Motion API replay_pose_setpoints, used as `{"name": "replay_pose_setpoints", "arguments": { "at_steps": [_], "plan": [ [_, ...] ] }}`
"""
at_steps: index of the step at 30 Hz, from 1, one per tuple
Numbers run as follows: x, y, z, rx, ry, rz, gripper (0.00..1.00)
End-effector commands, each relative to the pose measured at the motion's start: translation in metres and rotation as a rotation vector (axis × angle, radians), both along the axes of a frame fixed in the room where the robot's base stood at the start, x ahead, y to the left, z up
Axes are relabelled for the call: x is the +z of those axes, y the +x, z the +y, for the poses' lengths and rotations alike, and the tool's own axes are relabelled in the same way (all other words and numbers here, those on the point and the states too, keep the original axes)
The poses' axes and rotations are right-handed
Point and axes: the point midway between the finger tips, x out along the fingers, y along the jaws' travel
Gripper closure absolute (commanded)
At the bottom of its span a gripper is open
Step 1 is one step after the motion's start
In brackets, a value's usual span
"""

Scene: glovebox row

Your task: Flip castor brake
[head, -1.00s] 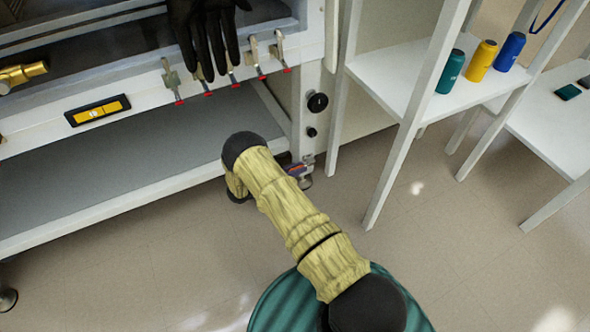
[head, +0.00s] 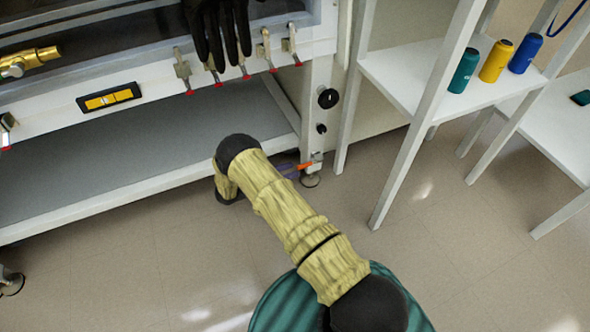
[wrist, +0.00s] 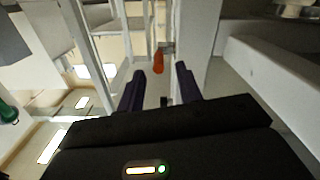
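The castor (head: 310,180) is at the foot of the glovebox's right front leg, on the floor. An orange brake lever (head: 305,166) sticks out from it toward the left. My gripper (head: 287,171) is low beside the castor, just left of the lever and mostly hidden behind my arm. In the wrist view my gripper (wrist: 158,84) has its two dark purple fingers apart with nothing between them. The orange lever (wrist: 158,63) shows just beyond the fingertips, in line with the gap. No contact is visible. The wheel itself is hard to make out there.
The glovebox's lower shelf (head: 150,150) overhangs left of the castor. Its leg (head: 318,120) carries black knobs. A white rack (head: 400,80) with several bottles stands to the right. The floor (head: 440,260) in front is clear.

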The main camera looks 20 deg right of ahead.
Motion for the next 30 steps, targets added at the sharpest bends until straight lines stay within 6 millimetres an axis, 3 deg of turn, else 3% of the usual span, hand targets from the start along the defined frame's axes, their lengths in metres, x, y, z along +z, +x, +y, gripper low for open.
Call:
{"name": "replay_pose_setpoints", "arguments": {
  "at_steps": [12,30],
  "plan": [
    [0.0,-0.001,0.018,-0.011,0.001,0.0,0.65],
    [0.0,-0.001,0.017,-0.01,0.001,0.0,0.65]
  ]
}}
